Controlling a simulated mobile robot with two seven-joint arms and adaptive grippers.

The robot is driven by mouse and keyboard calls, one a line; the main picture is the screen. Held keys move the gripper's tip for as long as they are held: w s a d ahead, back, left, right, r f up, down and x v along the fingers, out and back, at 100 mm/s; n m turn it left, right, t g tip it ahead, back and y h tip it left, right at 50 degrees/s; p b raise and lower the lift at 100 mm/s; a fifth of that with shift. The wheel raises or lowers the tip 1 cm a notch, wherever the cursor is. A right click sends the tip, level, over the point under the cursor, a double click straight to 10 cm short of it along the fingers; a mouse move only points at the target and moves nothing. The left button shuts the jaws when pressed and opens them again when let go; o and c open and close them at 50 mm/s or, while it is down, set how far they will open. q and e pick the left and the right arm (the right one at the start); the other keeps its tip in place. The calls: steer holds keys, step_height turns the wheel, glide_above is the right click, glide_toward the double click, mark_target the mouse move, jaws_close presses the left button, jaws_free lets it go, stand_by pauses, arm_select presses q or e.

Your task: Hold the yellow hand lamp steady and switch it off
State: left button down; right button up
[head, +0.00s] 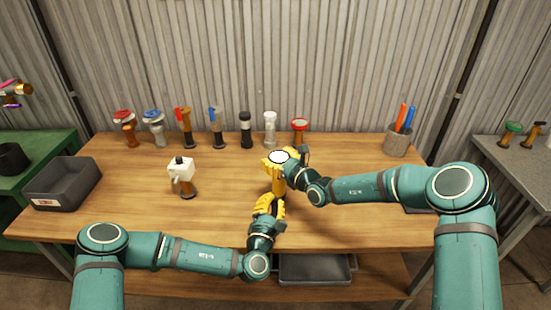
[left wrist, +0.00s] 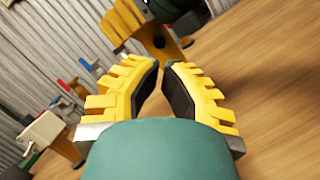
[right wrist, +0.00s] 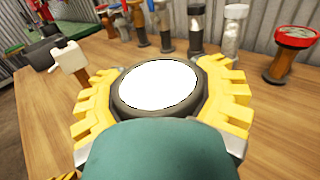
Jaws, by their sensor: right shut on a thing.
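The yellow hand lamp (head: 279,186) stands upright near the front middle of the bench. Its round white face (right wrist: 158,85) in a dark rim points up. My right gripper (head: 279,158) is shut on the lamp's head, a finger on each side of the rim in the right wrist view. The lamp's yellow body (left wrist: 160,42) also shows in the left wrist view, partly hidden by the right gripper. My left gripper (left wrist: 162,66) is open by a narrow gap, empty, in front of the lamp and low. I cannot make out the switch.
A white-headed device (head: 182,170) on a brown stem stands left of the lamp. Several valves and handled tools (head: 186,128) line the back. A grey bin (head: 62,183) is at left, a pen cup (head: 397,140) at right. Bare wood (head: 230,185) lies left of the lamp.

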mark_target(278, 179)
arm_select(q)
steer(key=shift+w+d+r, duration=0.15)
steer(key=shift+w, duration=0.4)
steer(key=shift+w, duration=0.35)
steer(key=shift+x, duration=1.7)
steer(key=shift+w, duration=0.65)
stand_by(0.4)
steer(key=shift+v, duration=3.05)
